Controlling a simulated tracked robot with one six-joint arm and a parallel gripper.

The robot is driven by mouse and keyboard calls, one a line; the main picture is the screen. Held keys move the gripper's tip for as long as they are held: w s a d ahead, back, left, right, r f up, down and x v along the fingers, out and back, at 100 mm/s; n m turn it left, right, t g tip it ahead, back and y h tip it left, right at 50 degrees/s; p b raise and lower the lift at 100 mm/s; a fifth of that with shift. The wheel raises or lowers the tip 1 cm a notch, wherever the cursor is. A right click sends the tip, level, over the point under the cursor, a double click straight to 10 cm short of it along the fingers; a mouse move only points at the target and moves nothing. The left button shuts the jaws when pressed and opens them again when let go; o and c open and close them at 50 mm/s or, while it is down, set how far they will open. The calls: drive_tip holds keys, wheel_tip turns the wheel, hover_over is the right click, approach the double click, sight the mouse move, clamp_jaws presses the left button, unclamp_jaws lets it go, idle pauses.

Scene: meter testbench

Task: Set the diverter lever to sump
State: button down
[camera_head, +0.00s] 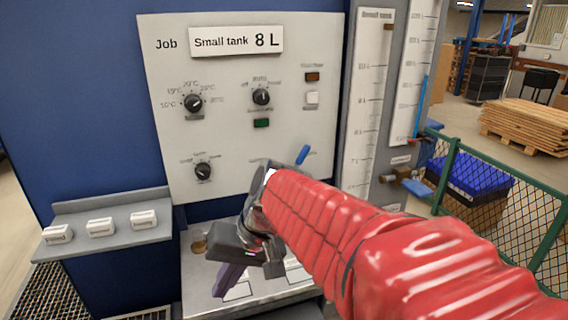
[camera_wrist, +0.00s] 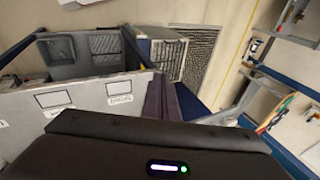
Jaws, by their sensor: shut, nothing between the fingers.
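A blue lever handle (camera_head: 302,155) sticks out at the lower right of the white control panel (camera_head: 225,140), tilted up to the right. My arm hides its base and any labels around it, so I cannot tell which position it marks or whether it is the diverter lever. My gripper (camera_head: 226,284) is shut and empty, pointing down over the grey bench, below and left of the blue handle and apart from it. In the wrist view its purple fingers (camera_wrist: 161,98) are together with nothing between them. No lever is clear in the wrist view.
The panel has several black knobs (camera_head: 261,97) and a job card (camera_head: 236,41) reading "Small tank 8 L". A shelf (camera_head: 75,240) with white blocks is at left. Sight gauges (camera_head: 366,100), taps and a green fence (camera_head: 500,190) are at right. My red arm crosses the front.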

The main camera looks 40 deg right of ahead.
drive_tip(key=w+d+m+y, duration=0.3)
drive_tip(key=w, duration=0.4)
drive_tip(key=m+t+h, duration=0.2)
drive_tip(key=m+t, duration=1.1)
drive_tip(key=t, duration=0.4)
approach(297, 164)
drive_tip(key=s+d+f, duration=0.2)
drive_tip(key=s+d, duration=0.3)
drive_tip(key=d, duration=0.3)
drive_tip(key=shift+a, duration=0.1)
drive_tip(key=s+a+r+x, duration=0.1)
drive_tip(key=a+x, duration=0.1)
drive_tip(key=x, duration=1.1)
drive_tip(key=shift+r, duration=0.2)
